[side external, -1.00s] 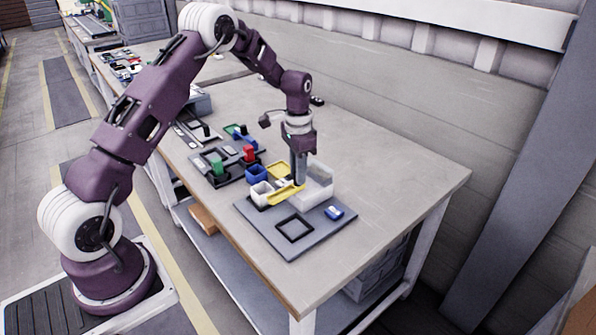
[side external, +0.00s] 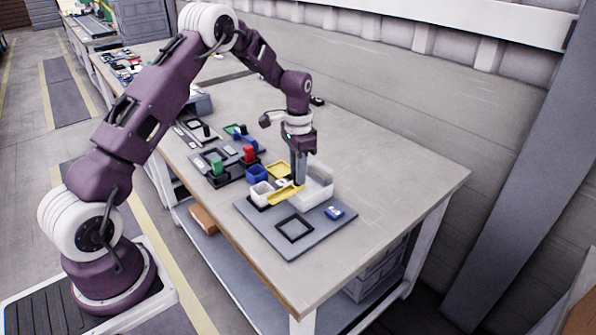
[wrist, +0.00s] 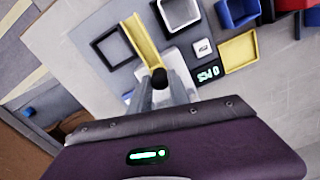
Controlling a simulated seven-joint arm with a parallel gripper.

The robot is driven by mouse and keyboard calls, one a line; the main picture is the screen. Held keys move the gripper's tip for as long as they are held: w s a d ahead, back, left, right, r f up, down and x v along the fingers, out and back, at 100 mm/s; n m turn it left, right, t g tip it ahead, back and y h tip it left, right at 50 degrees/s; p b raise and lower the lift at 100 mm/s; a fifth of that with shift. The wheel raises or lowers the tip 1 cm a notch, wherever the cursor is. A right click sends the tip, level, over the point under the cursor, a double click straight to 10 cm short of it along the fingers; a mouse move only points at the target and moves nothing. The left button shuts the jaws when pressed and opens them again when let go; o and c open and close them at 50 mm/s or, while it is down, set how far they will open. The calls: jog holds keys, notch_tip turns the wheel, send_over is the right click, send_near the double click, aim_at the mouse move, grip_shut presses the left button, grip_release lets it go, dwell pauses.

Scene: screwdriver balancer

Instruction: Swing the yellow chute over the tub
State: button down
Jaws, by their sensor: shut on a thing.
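The yellow chute (wrist: 143,40) is a narrow trough. In the side view the chute (side external: 284,195) slopes from below my gripper down to the lower left. My gripper (wrist: 160,86) is shut on the chute's black knob (wrist: 158,77). A small white tub (wrist: 180,13) with a dark rim around it lies to the right of the chute's far end in the wrist view. In the side view the white tub (side external: 261,191) is left of the chute. The chute's end appears beside the tub, not over it. The fingers hide the chute's near end.
A black square frame (wrist: 110,47) lies left of the chute. A blue tub (side external: 257,173) and a yellow tub (wrist: 239,52) stand close by. A large white bin (side external: 319,188) is right of my gripper. The table's right side is clear.

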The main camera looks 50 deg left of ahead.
jog(key=shift+m, duration=0.4)
jog(key=m, duration=0.4)
jog(key=shift+m, duration=3)
jog(key=c, duration=1.2)
grip_release()
jog(key=shift+r, duration=0.1)
